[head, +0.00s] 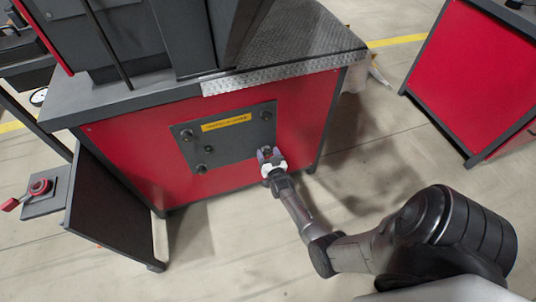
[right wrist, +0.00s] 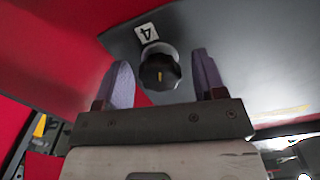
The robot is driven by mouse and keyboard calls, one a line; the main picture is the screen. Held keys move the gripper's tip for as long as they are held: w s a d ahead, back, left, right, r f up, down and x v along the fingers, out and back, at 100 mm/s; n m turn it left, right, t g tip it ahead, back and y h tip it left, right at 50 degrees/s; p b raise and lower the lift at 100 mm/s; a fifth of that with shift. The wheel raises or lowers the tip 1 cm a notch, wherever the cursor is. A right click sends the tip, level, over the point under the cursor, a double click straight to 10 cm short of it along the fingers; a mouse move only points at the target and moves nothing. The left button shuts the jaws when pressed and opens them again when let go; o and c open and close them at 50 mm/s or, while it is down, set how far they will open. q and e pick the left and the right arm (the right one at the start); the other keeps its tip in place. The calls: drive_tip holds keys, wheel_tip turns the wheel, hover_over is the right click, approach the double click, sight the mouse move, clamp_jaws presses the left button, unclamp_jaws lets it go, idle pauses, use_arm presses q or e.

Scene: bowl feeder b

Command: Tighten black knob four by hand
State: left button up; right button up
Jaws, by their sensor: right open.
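Black knob four (right wrist: 160,70) is a round, dark knob with a short orange mark on its face. It sits on a dark grey panel (head: 227,140) beside a white label with the digit 4 (right wrist: 147,33). My right gripper (head: 269,153) is open at the panel's lower right corner. In the right wrist view its two purple fingers (right wrist: 162,70) stand left and right of the knob, with a visible gap on each side. In the head view the gripper hides this knob. My left gripper is not in view.
Other black knobs sit on the panel, such as the upper left (head: 187,135) and upper right (head: 266,115). A yellow label (head: 226,123) is on it. The red cabinet (head: 305,115) has an open door (head: 110,210) at left. The floor in front is clear.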

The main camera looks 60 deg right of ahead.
drive_tip(key=shift+c, duration=0.5)
drive_tip(key=c, duration=0.8)
drive_tip(key=shift+m, duration=0.3)
drive_tip(key=m+p, duration=0.1)
drive_tip(key=m, duration=0.1)
drive_tip(key=shift+r+m, duration=0.1)
drive_tip(key=shift+m, duration=0.3)
drive_tip(key=m, duration=0.9)
drive_tip(key=m+b, duration=0.1)
drive_tip(key=m, duration=0.3)
drive_tip(key=shift+m, duration=0.4)
drive_tip(key=shift+b, duration=0.3)
